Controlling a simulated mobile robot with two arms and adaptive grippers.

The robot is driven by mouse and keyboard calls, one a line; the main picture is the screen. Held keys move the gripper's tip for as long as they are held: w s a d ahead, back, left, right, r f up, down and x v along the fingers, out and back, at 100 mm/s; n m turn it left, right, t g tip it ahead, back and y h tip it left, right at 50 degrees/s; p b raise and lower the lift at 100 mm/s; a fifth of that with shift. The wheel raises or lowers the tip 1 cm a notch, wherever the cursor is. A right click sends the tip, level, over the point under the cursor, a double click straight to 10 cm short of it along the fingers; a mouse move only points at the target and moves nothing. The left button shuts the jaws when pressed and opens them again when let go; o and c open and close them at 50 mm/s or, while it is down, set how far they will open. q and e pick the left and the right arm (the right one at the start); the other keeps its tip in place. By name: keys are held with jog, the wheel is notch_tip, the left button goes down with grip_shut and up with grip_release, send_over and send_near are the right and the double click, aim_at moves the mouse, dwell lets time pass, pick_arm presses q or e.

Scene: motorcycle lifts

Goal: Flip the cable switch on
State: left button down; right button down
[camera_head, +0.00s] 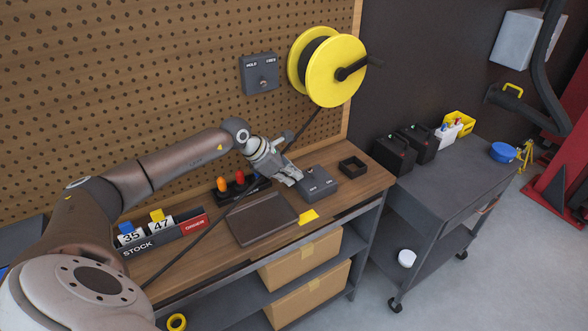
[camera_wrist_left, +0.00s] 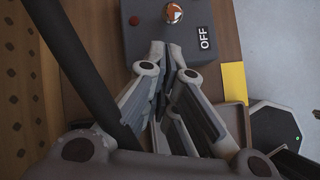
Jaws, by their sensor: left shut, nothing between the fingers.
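A dark grey switch box (camera_head: 318,186) lies on the wooden bench. In the left wrist view the box (camera_wrist_left: 150,35) carries a shiny rounded lever or knob (camera_wrist_left: 172,13), a small red dot and a white OFF label (camera_wrist_left: 205,38). My left gripper (camera_head: 297,177) is shut and empty, beside the box's left edge. In the wrist view its fingertips (camera_wrist_left: 167,46) point at the box, just below the lever; whether they touch the box I cannot tell. A dark cable (camera_head: 207,230) runs from the yellow reel (camera_head: 336,71) to the lower left, near my gripper.
A grey wall box (camera_head: 260,74) with a knob hangs on the pegboard. A flat dark tray (camera_head: 262,219), a yellow note (camera_head: 309,216), a small black open box (camera_head: 352,167) and a stock rack (camera_head: 160,236) are on the bench. A grey cart (camera_head: 455,180) stands at right.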

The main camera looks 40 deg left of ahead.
pick_arm(q)
jog(key=shift+w+d+r, duration=0.25)
jog(key=shift+w+d, duration=0.1)
jog(key=shift+r, duration=0.1)
jog(key=shift+w+r+g+p, duration=0.1)
jog(key=shift+g+p, duration=0.3)
jog(key=shift+w+d+r+g+y+p, duration=0.1)
jog(key=shift+w+r+g+y+p, duration=0.05)
jog(key=shift+r+g+y+p, duration=0.2)
